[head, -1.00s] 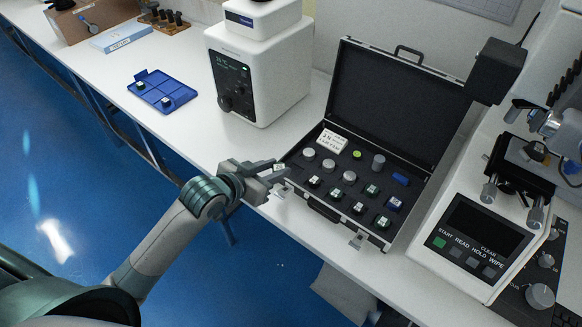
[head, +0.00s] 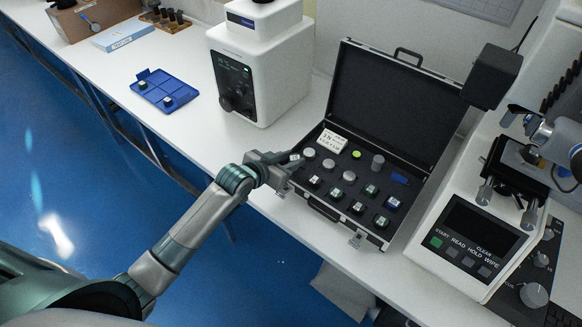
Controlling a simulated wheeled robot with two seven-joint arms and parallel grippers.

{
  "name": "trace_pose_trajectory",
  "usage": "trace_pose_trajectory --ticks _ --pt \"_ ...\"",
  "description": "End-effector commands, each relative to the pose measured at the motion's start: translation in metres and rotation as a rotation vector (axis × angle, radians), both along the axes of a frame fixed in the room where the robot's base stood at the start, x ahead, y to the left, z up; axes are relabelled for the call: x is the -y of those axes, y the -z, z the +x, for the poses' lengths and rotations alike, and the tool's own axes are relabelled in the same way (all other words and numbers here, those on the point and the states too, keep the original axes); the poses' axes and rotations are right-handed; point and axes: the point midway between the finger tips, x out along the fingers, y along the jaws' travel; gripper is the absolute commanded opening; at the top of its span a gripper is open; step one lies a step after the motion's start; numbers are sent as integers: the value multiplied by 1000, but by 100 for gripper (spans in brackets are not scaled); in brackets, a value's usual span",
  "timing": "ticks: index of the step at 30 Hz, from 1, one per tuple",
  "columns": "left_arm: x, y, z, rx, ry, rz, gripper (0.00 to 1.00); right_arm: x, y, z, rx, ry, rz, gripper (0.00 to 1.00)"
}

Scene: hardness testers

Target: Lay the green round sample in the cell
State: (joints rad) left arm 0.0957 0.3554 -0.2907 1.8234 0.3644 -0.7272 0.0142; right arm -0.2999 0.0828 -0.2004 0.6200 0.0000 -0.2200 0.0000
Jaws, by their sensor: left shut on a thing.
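My left gripper (head: 293,160) is at the left edge of the open black case (head: 320,208). It is shut on a small pale sample (head: 296,157), mostly hidden by the fingers; its colour and shape are hard to tell. The case's dark foam holds grey round pieces (head: 349,176), a bright yellow-green disc (head: 357,155) and several dark pieces with pale or green tops (head: 371,190). A blue tray (head: 155,79) with compartments lies at the back left and holds two small dark samples (head: 167,101). My right gripper is not in view. I cannot tell which cell is meant.
A white tester (head: 285,85) stands behind the gripper, between tray and case. Another tester with a screen (head: 476,228) and buttons stands close at the case's right. The raised case lid (head: 385,105) blocks the back.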

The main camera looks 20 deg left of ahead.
Motion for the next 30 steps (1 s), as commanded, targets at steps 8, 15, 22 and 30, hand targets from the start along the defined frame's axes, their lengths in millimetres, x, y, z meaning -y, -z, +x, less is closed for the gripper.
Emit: trace_pose_trajectory --ticks 8,15,22,30 --pt "0 27 -1 -4 -1 0 6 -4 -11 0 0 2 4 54" --pt "0 39 0 1 0 0 6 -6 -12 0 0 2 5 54" --pt "0 40 0 0 0 0 6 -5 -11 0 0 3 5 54" --pt "0 42 -1 0 0 0 37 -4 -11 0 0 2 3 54"
